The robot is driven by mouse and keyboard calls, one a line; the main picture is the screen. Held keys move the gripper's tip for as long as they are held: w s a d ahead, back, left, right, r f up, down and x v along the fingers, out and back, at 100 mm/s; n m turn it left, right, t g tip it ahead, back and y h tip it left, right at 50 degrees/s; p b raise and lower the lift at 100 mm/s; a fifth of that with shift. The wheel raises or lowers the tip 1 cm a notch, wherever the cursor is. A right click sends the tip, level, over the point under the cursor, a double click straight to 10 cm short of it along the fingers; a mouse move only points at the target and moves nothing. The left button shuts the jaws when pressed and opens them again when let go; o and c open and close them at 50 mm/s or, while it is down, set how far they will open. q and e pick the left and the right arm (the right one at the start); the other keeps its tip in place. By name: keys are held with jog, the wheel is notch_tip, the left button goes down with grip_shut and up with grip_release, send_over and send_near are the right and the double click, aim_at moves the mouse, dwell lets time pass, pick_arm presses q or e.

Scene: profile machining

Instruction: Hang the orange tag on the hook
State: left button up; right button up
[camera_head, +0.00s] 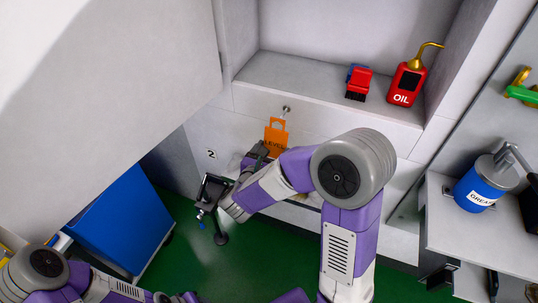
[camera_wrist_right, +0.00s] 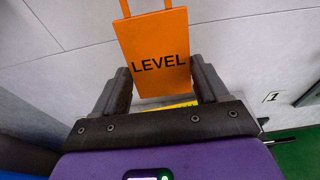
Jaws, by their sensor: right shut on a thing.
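A small metal hook (camera_head: 286,110) sticks out of the panel just above and slightly right of the loop. My right gripper (camera_head: 264,152) is shut on the tag's lower part. In the right wrist view the tag (camera_wrist_right: 155,45) stands between the dark fingers of the gripper (camera_wrist_right: 160,75), and the top of its loop is cut off. Only part of my left arm shows; its gripper is not distinguishable.
Above the panel, a shelf (camera_head: 300,85) holds a red and blue brush (camera_head: 359,83) and a red oil can (camera_head: 407,82). A blue grease can (camera_head: 485,184) stands on the right bench (camera_head: 470,240). A blue cabinet (camera_head: 120,220) stands at lower left on the green floor (camera_head: 190,262).

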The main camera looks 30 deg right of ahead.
aim_at(274, 148)
jog(key=shift+r+x, duration=0.15)
jog(key=shift+x, duration=0.85)
jog(key=shift+r+x, duration=0.1)
jog(key=shift+x, duration=0.9)
jog(key=shift+w+d+f+b, duration=0.4)
jog(key=shift+d+f+b, duration=0.05)
jog(key=shift+f+b, duration=0.15)
